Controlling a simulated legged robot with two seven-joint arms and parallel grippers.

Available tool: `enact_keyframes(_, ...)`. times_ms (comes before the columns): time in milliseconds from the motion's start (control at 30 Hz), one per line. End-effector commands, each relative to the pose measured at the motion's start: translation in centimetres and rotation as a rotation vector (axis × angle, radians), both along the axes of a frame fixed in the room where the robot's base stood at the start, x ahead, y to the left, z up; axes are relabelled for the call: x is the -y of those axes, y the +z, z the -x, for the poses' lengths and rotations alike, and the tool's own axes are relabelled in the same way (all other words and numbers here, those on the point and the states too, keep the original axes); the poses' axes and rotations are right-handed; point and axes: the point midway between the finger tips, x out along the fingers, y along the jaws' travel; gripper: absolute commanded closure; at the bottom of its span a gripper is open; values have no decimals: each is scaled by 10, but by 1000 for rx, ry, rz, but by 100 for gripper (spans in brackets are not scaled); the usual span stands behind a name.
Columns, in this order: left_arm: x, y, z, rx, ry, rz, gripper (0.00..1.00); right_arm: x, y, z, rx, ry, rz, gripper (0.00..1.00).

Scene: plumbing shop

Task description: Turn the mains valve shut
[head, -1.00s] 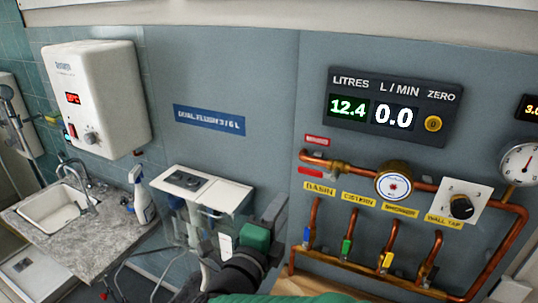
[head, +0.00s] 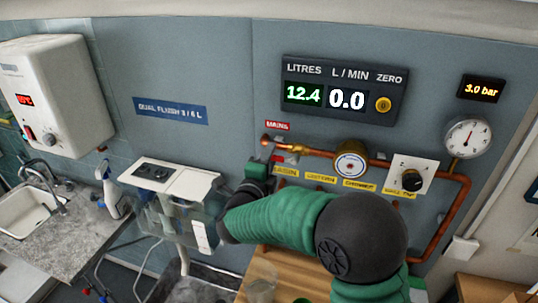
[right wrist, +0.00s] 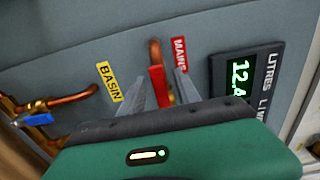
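The mains valve shows as a red lever handle (right wrist: 158,86) on the copper pipe in the right wrist view, beside the red MAINS label (right wrist: 179,54). My right gripper (right wrist: 160,84) is open, with one finger on each side of the red handle. I see a gap beside the handle; whether either finger touches it I cannot tell. In the head view my right gripper (head: 268,164) is at the left end of the copper pipe (head: 314,153), below the MAINS label (head: 278,126), and largely hides the valve. My left gripper is not in view.
The meter panel (head: 344,90) reads 12.4 litres and 0.0 L/min. A pressure gauge (head: 468,137) and a 3.0 bar display (head: 481,89) are at right. My right arm hides the lower branch valves. A white cistern lid (head: 168,177) lies left of the gripper.

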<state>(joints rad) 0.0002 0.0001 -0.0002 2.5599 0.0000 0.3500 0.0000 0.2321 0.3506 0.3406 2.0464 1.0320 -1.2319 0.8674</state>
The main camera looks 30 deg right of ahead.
Motion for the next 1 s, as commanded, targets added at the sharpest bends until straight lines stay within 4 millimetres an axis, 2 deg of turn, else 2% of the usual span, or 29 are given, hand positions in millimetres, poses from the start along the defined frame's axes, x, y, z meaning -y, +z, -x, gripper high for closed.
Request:
enact_keyframes(167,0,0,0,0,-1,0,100,-1,-1,-1,-1,0,1,61)
enact_keyframes(467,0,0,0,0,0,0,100,-2,-1,0,-1,1,1,99)
enact_keyframes(1000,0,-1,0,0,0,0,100,-4,-2,0,-3,4,-2,100)
